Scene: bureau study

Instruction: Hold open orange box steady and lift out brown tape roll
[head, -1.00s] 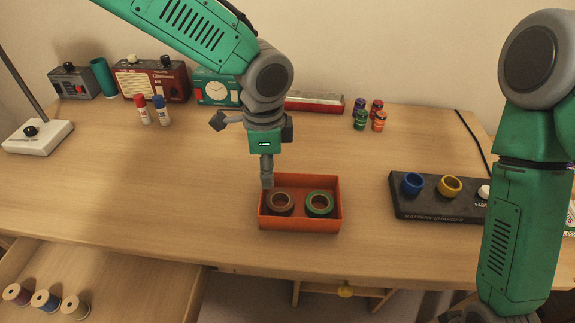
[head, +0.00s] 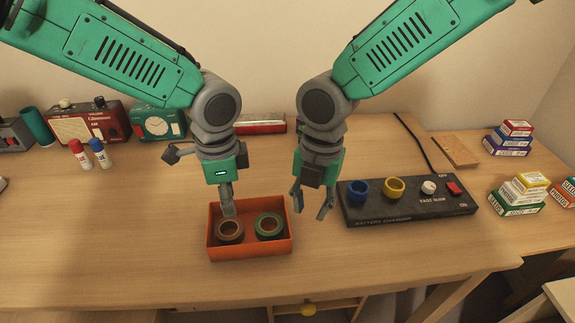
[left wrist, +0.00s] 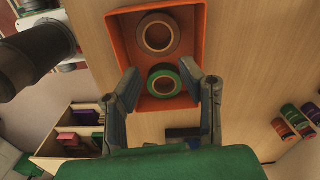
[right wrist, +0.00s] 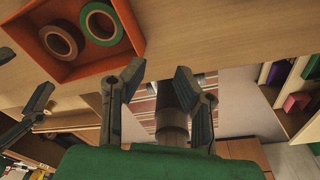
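An open orange box (head: 250,252) stands on the desk. The brown tape roll (head: 219,231) lies flat in its left half and the green tape roll (head: 270,238) in its right half. My left gripper (head: 228,208) points down over the box's back-left part, close to the brown roll. In the left wrist view its fingers (left wrist: 162,72) are spread, with nothing held; whether they touch the box is unclear. My right gripper (head: 310,205) is just right of the box, apart from it. In the right wrist view its fingers (right wrist: 157,75) are open and empty.
A black battery charger (head: 385,210) with blue and yellow rings stands close right of my right gripper. Glue sticks (head: 90,155), a red radio (head: 85,125) and a green clock (head: 158,122) stand back left. Small boxes (head: 520,190) are stacked at right. Desk left of the box is clear.

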